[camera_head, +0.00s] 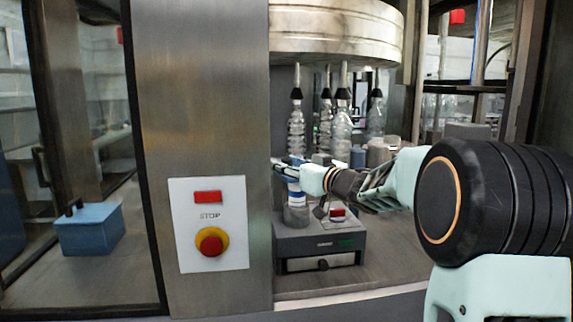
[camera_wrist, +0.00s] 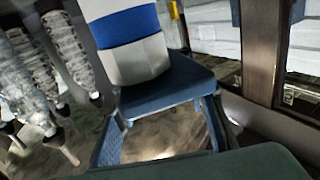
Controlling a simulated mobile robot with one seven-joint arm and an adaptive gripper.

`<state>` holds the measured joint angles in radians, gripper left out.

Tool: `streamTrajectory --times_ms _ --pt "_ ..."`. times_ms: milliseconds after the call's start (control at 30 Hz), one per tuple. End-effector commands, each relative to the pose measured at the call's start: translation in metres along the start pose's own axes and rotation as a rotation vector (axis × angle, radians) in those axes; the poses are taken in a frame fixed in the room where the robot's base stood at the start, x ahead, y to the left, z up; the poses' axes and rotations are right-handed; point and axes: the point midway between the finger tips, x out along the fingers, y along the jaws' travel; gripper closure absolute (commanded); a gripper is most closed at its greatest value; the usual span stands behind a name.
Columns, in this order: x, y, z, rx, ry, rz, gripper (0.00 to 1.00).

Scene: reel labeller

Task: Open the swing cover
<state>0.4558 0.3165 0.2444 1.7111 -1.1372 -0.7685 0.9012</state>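No part is clearly recognisable as the swing cover. A glazed panel with a dark frame (camera_head: 146,232) and a dark upright handle (camera_head: 40,166) stands left of the steel pillar; whether it is shut is unclear. My gripper (camera_head: 286,168) reaches in from the right, inside the bay right of the pillar, above a small grey unit (camera_head: 325,240) with a red button. A white piece with a blue band (camera_wrist: 128,32) fills the upper middle of the wrist view, close to dark blue-green parts. Whether my gripper touches or holds it cannot be told.
The steel pillar (camera_head: 195,110) carries a stop panel (camera_head: 230,250) with a red-and-yellow button. Clear bottles (camera_head: 341,130) hang under a round steel head (camera_head: 335,30) just behind my gripper; bottles also show in the wrist view (camera_wrist: 68,45). A blue box (camera_head: 90,230) stands at left.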

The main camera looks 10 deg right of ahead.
Motion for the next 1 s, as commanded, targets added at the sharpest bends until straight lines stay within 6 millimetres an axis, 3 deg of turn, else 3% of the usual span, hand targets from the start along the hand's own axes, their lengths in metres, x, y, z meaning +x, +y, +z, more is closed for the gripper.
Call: streamTrajectory --times_ms 200,567,1000 --pt "0.0002 0.0001 -0.0003 0.000 0.000 0.000 0.61" --pt "-0.0002 0.0002 -0.0003 0.000 0.000 0.000 1.00" --pt "0.0019 -0.0044 0.0012 -0.004 0.006 0.046 1.00"
